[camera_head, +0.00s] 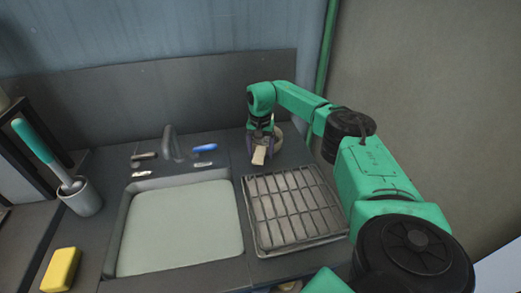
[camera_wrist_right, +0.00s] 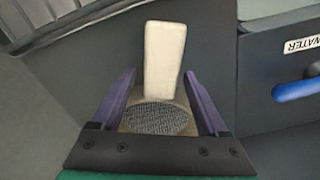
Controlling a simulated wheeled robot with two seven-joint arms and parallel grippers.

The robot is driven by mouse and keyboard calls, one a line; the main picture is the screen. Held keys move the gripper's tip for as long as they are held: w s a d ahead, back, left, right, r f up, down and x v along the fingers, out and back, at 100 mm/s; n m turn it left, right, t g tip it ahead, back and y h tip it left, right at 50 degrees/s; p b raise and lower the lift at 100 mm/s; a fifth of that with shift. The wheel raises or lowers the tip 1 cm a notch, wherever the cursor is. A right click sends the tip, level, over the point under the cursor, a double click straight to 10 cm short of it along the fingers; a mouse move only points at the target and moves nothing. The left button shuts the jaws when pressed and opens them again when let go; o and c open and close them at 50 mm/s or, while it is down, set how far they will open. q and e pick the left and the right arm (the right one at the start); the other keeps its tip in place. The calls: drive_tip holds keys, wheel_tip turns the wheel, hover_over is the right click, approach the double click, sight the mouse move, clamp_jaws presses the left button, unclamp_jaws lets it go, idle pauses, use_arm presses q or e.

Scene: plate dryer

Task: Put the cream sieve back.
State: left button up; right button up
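The cream sieve has a pale block-like handle and a round dark mesh. In the wrist view its handle (camera_wrist_right: 164,55) points away past the fingertips, and its mesh (camera_wrist_right: 158,117) lies between the purple fingers near the palm. My right gripper (camera_wrist_right: 160,82) flanks the sieve body closely on both sides and appears shut on it. In the head view my right gripper (camera_head: 262,144) is at the back of the counter, behind the drying rack, with the cream handle (camera_head: 259,156) sticking out toward the front. My left gripper is not in view.
A round cream object (camera_head: 278,136), partly hidden, is behind my right gripper. The wire drying rack (camera_head: 294,208) is in front of it. Left are the sink (camera_head: 180,228), faucet (camera_head: 171,142), blue handle (camera_head: 205,148), brush cup (camera_head: 84,199) and yellow sponge (camera_head: 61,269).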

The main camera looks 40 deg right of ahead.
wheel_tip(320, 180, up, 12)
drive_tip(key=b, duration=0.1)
drive_tip(key=shift+r, duration=0.15)
idle(0.6)
